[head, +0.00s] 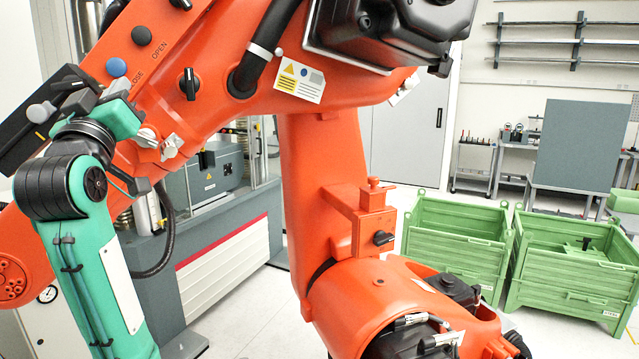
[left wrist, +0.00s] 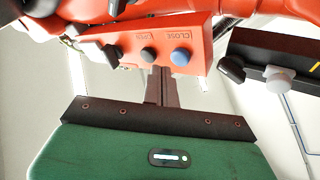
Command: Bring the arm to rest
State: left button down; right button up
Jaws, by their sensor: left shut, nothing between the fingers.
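The task's arm is my green left arm (head: 80,240), which rises at the left of the head view in front of a large orange machine arm. My left gripper (head: 115,88) is close below a blue CLOSE button on the orange housing. In the left wrist view the gripper's dark fingers (left wrist: 159,85) are shut together and empty. They point at the housing, below the black OPEN button and the blue button (left wrist: 180,57). I cannot tell whether the tips touch it. My right gripper is not in view.
The orange machine arm (head: 322,180) fills the centre. A black bar (left wrist: 275,50) with knobs is close beside the gripper. A grey testing machine (head: 225,235) stands behind. Green crates (head: 455,235) stand at the right, with open floor before them.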

pick_arm(q)
jog(key=w+d+f+m+g+h, duration=0.2)
jog(key=f+g, duration=0.1)
jog(key=f, duration=1.2)
jog(key=w+d+f+m+g+h, duration=0.1)
jog(key=w+d+f+m+g, duration=0.15)
jog(key=f, duration=1.25)
jog(key=s+d+f+g, duration=0.1)
jog(key=s+f+g, duration=0.15)
jog(key=f, duration=0.45)
jog(key=s+d+f+m+g+h, duration=0.1)
jog(key=s+f+g, duration=0.1)
jog(key=s+f, duration=0.35)
jog(key=s+d+f+g, duration=0.1)
jog(key=s+f+g, duration=0.1)
jog(key=f, duration=0.7)
jog(key=s+d+f+m+g+h, duration=0.15)
jog(key=s+f+g, duration=0.25)
jog(key=s+f, duration=0.7)
jog(key=s+d+f+m+g, duration=0.1)
jog(key=s+d+f+g, duration=0.45)
jog(key=s, duration=0.85)
notch_tip(320, 180, down, 31)
jog(key=a, duration=0.3)
jog(key=s+a+f+g, duration=0.1)
jog(key=s+a+f, duration=0.2)
jog(key=s+f, duration=1.7)
jog(key=shift+f, duration=0.75)
